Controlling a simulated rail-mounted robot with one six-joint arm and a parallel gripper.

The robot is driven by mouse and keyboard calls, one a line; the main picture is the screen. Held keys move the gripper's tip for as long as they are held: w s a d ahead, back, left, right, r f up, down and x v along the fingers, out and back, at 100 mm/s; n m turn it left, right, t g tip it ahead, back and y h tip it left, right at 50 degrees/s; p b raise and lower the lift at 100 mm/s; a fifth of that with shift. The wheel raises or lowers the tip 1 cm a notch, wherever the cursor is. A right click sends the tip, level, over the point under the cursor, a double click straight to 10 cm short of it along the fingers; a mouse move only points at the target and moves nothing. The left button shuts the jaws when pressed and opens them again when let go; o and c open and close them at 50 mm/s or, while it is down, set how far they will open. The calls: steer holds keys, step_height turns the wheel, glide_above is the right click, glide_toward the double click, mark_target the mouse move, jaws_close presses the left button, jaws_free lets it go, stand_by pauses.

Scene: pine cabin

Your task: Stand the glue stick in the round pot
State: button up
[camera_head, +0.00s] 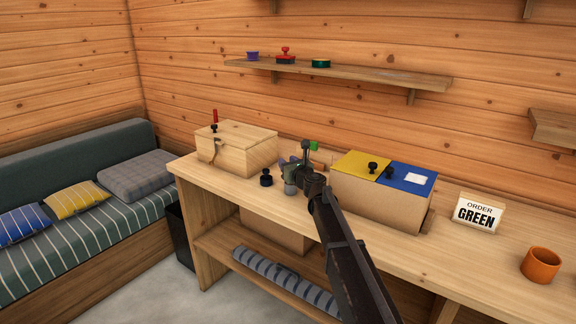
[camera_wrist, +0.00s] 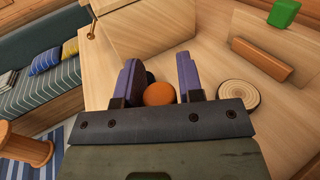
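The round pot (camera_head: 541,264) is an orange cup standing upright near the right end of the desk, far from my gripper. My gripper (camera_head: 290,180) is low over the desk between the wooden box and the yellow-and-blue box. In the wrist view its two purple fingers (camera_wrist: 160,75) stand apart. A round orange top (camera_wrist: 158,93) shows between or below them, partly hidden by the gripper. I cannot tell whether this is the glue stick, nor whether the fingers touch it. No glue stick is clearly recognisable in the head view.
The wooden box (camera_head: 236,150) stands left and the yellow-and-blue-topped box (camera_head: 378,198) right of my gripper. A black-knobbed stamp (camera_head: 266,178) stands close by. A wooden disc (camera_wrist: 240,94) lies nearby.

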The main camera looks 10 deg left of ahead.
steer(key=shift+o, duration=1.4)
steer(key=v, duration=1.2)
steer(key=s+d+f+n+g+h, duration=0.1)
steer(key=s+d+f+n+g, duration=0.3)
steer(key=s+n, duration=0.5)
steer(key=s+d+f+n+g, duration=0.2)
steer(key=s+f+n+g, duration=0.3)
steer(key=s+n, duration=0.4)
steer(key=s+d+f+n+g+h, duration=0.3)
steer(key=s+d+f+n+h, duration=0.1)
steer(key=s+d, duration=0.3)
steer(key=s+d+f+n+g+h, duration=0.3)
steer(key=s+d+n+h, duration=0.2)
steer(key=s, duration=0.6)
steer(key=d+n, duration=0.2)
steer(key=d, duration=0.1)
steer(key=shift+f, duration=0.4)
